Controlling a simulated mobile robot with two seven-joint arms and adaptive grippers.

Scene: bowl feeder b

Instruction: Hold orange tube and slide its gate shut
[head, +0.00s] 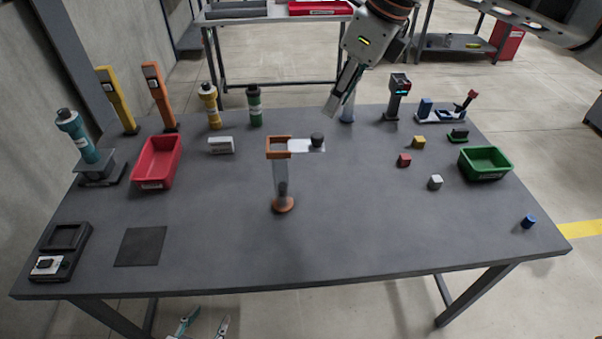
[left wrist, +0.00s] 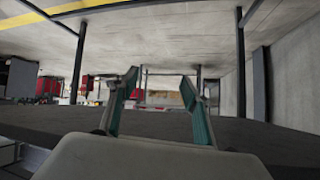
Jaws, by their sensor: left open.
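The orange tube (head: 281,180) stands upright near the middle of the table, with an orange collar on top, a clear body and a round orange base. My left gripper (head: 204,325) is below the table's front edge, well short of the tube. In the left wrist view its teal fingers (left wrist: 160,100) are apart with nothing between them.
A red bin (head: 155,162) and a white block (head: 221,146) are left of the tube. Small cubes and a green bin (head: 485,163) are to the right. Several coloured devices stand along the back. The table (head: 330,235) is clear in front of the tube.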

